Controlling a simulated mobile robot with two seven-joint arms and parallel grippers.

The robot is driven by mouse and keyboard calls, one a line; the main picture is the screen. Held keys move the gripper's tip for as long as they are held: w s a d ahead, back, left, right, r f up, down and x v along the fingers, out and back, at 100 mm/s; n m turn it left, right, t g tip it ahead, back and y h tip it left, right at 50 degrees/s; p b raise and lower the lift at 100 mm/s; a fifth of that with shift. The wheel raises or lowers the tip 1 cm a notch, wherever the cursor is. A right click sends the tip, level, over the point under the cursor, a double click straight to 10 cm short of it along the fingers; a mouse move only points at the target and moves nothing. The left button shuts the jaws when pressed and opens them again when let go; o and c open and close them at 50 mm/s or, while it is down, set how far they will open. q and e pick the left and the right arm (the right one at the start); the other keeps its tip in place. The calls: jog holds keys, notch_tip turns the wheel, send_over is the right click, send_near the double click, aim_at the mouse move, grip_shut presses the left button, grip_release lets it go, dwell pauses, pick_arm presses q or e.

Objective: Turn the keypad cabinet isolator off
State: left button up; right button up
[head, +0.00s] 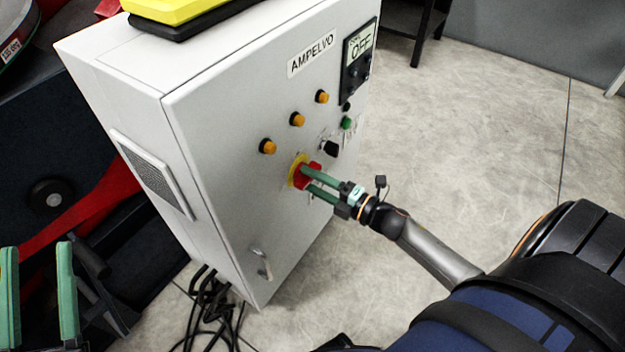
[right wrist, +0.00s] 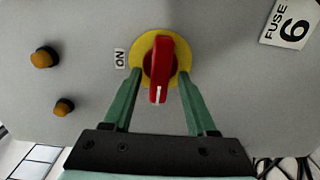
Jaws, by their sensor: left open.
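The grey keypad cabinet (head: 215,110) stands in the middle of the head view, labelled AMPELVO. Its isolator has a red handle (right wrist: 160,68) on a round yellow plate (right wrist: 137,50). In the right wrist view the handle is upright, its white mark at the lower end, and an ON label (right wrist: 120,58) sits left of the plate. My right gripper (head: 307,182) is at the isolator. Its green fingers (right wrist: 159,75) are on either side of the handle, with visible gaps to it. My left gripper (head: 37,255) is open and empty at the lower left.
A dark panel (head: 359,58) at the cabinet's upper right reads OFF. Several orange buttons (head: 297,119), a black knob (head: 330,148) and a door handle (head: 261,264) are on the front. Cables (head: 210,312) lie at the base. The floor (head: 470,130) to the right is clear.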

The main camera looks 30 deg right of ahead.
jog(key=shift+s+d, duration=0.1)
jog(key=shift+s+d, duration=0.1)
jog(key=shift+s, duration=0.2)
pick_arm(q)
notch_tip(320, 180, down, 9)
jog(key=w+n+g+y+p, duration=0.1)
jog(key=w+n+g+y, duration=0.1)
jog(key=n+g+y, duration=0.1)
jog(key=shift+w+a+y+p, duration=0.3)
jog(key=shift+w+a+p, duration=0.05)
jog(key=shift+a, duration=0.05)
pick_arm(e)
jog(key=v, duration=1.1)
jog(key=shift+s, duration=0.35)
